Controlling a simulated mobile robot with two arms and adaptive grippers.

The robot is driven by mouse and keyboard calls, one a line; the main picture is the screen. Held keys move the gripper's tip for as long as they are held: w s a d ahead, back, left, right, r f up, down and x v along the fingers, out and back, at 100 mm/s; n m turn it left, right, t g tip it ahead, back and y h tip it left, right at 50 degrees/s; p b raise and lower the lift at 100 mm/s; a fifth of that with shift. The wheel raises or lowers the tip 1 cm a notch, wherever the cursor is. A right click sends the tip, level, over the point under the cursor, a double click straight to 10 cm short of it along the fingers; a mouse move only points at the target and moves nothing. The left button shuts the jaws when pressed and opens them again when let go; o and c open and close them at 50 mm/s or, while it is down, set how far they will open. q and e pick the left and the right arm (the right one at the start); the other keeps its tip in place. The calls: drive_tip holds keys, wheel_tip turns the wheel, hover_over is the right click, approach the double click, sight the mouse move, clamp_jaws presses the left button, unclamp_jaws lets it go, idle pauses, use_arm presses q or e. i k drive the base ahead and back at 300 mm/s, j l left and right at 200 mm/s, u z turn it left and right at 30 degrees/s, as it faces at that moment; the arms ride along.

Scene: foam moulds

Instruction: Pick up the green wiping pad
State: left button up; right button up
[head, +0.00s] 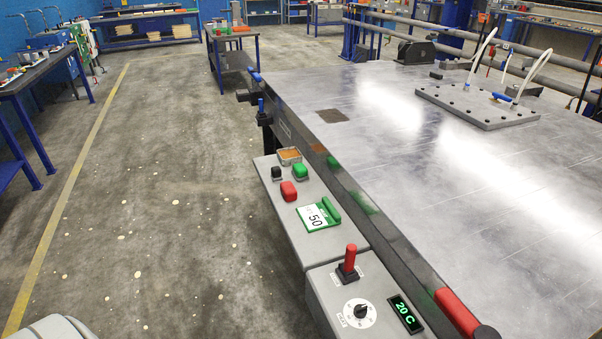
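I cannot tell for sure which green thing is the wiping pad. Neither of my grippers shows in the head view.
Nearer are a red-handled lever (349,260), a dial (359,312) and a "20 C" display (405,313).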

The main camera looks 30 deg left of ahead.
sight(300, 171)
drive_tip(key=j+z, duration=0.1)
drive_tip(key=z, duration=0.25)
drive_tip(key=i+j+z, duration=0.15)
drive_tip(key=j+z, duration=0.25)
drive_tip(key=j, duration=0.5)
drive_tip(key=j+z, duration=0.35)
drive_tip(key=j, duration=0.6)
drive_tip(key=i, duration=0.05)
